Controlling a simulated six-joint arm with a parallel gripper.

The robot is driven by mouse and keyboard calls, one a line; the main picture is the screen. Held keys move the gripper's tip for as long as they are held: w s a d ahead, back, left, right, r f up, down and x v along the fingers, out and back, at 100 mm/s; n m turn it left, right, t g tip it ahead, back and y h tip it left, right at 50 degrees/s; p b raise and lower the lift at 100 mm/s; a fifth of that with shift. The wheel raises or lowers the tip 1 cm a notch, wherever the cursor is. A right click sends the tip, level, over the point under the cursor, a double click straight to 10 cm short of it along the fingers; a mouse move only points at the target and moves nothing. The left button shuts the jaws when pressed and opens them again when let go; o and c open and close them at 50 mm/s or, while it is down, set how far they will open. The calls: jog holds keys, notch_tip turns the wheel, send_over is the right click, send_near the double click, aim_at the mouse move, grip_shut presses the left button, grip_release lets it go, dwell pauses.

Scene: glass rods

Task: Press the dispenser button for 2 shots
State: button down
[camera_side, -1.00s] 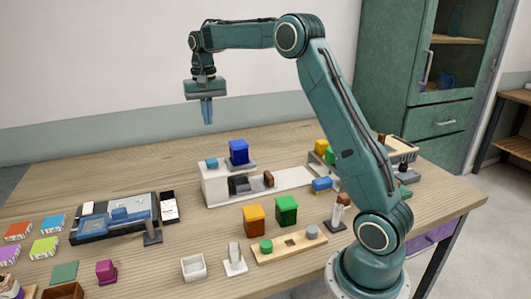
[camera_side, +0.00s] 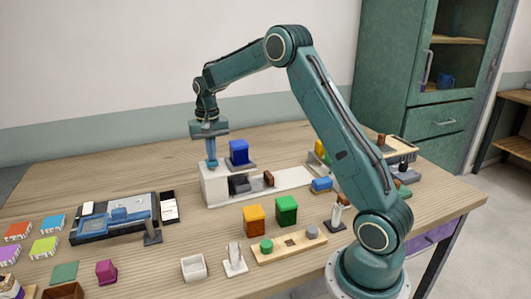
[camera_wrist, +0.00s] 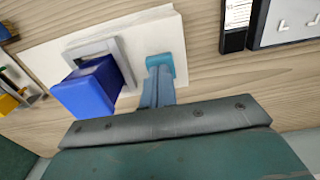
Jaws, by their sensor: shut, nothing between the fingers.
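The dispenser is a long white body (camera_side: 213,188) on the table, with a light-blue button on top of its left end. In the wrist view the button (camera_wrist: 162,60) shows just beyond my fingertips. My gripper (camera_side: 211,162) is shut and empty, pointing straight down at the button. In the side view its tips overlap the button and largely hide it. They look touching or nearly so; I cannot tell whether the button is pressed down. The shut fingers also show in the wrist view (camera_wrist: 156,78).
A dark-blue block (camera_side: 239,151) stands on a grey plate close to the right of my fingers. Orange (camera_side: 254,219) and green (camera_side: 287,210) cubes stand in front of the dispenser. A blue-and-black device (camera_side: 115,216) lies to the left. The table behind is clear.

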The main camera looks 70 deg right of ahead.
dwell(0.3)
jog(key=shift+s+f, duration=0.1)
jog(key=shift+f, duration=1.3)
notch_tip(320, 180, up, 15)
dwell(2.6)
jog(key=m+t+y, duration=0.1)
jog(key=m+t, duration=0.1)
jog(key=m, duration=0.2)
jog(key=f+m+t+y, duration=0.1)
jog(key=m+t, duration=0.2)
jog(key=m, duration=0.1)
jog(key=f+m+t+y, duration=0.1)
jog(key=m+t+y, duration=0.1)
jog(key=m+t, duration=0.1)
jog(key=shift+s+d+f+m, duration=0.15)
jog(key=shift+s+d+m, duration=0.15)
jog(key=shift+m, duration=0.6)
